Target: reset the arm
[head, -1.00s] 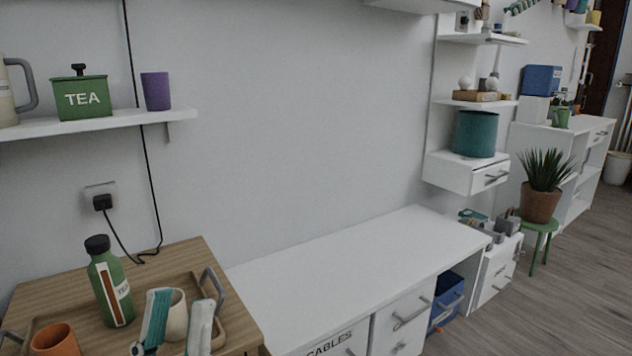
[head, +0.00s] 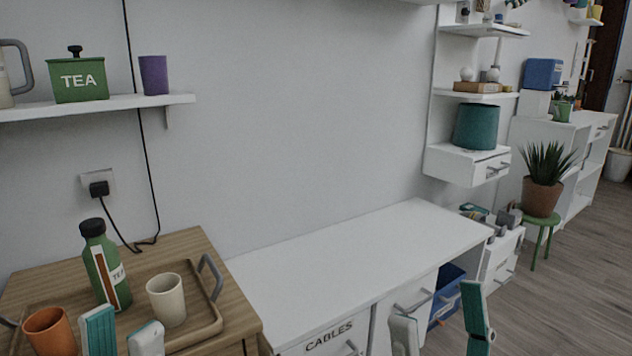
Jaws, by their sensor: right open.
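My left gripper (head: 122,330) is at the bottom left edge of the head view, in front of the wooden tray. Its two teal-and-white fingers stand apart with a visible gap and nothing seen between them; its lower part is cut off. My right gripper (head: 440,318) is at the bottom, right of centre, in front of the white desk's drawers. Its fingers are wide apart and empty. A cream cup (head: 166,300) stands upright on the tray (head: 213,322), behind and right of the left gripper, apart from it in the picture.
A green bottle (head: 105,266) and an orange cup (head: 49,332) stand on the tray near the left gripper. The white desktop (head: 350,255) is clear. A blue bin (head: 447,290) sits under its right end. A potted plant (head: 543,190) on a green stool stands farther right.

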